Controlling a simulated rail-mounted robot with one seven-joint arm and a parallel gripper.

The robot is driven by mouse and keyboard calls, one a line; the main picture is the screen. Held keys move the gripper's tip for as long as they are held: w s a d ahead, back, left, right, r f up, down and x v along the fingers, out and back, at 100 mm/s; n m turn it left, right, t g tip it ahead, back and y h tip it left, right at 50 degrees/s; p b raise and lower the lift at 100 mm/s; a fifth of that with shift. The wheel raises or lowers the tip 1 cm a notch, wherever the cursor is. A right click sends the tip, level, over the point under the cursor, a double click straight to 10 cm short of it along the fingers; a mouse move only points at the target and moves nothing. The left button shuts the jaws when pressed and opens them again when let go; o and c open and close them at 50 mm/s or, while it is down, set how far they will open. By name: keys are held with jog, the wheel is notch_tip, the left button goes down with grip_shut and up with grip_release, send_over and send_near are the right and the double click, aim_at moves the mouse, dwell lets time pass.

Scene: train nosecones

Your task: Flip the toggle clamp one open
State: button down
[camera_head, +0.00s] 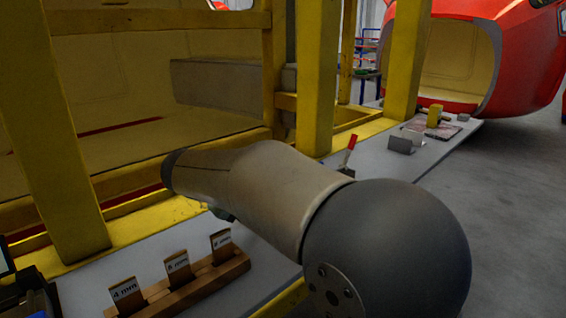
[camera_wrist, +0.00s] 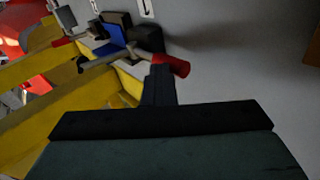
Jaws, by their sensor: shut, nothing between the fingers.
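In the wrist view a toggle clamp shows a red handle grip (camera_wrist: 174,65) and a thin metal lever (camera_wrist: 104,61) running left from it. My gripper (camera_wrist: 160,74) is shut and empty, its dark fingers pointing up the picture. The fingertips are right at the red grip and overlap it in the picture; I cannot tell whether they touch. In the head view my arm hides most of my gripper. There a red upright handle (camera_head: 352,142) stands on the grey ledge beyond my arm; I cannot tell whether it is the same clamp.
A wooden block with size-marked tags (camera_head: 178,268) lies on the grey ledge (camera_head: 250,302) near my arm. Yellow posts (camera_head: 317,75) rise along the ledge. Grey blocks (camera_head: 403,143) sit farther along. In the wrist view a blue item (camera_wrist: 112,38) and dark blocks are beside the clamp.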

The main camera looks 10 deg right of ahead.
jog(key=shift+s+f, duration=0.1)
jog(key=shift+f, duration=0.2)
jog(key=d+r+p+v, duration=0.1)
jog(key=r+p+v, duration=0.1)
jog(key=v, duration=1.1)
jog(key=shift+w+d+p, duration=0.3)
jog(key=shift+d+p, duration=0.05)
jog(key=shift+p, duration=0.4)
jog(key=s+d+f+m+g+y+p, duration=0.1)
jog(key=s+d+f+g+y+p, duration=0.1)
jog(key=s, duration=0.5)
jog(key=s+d+f+m+g+y+p, duration=0.1)
jog(key=s+d+f+m+y+p, duration=0.1)
jog(key=s+d+f+p, duration=0.3)
jog(key=s+d+f+m+g+y+p, duration=0.2)
jog(key=s+d+f+y+p, duration=0.1)
jog(key=s, duration=0.7)
jog(key=d+y+p, duration=0.1)
jog(key=d+p, duration=0.1)
jog(key=d, duration=0.1)
jog(key=shift+s+f+g+p, duration=0.3)
jog(key=shift+s, duration=0.1)
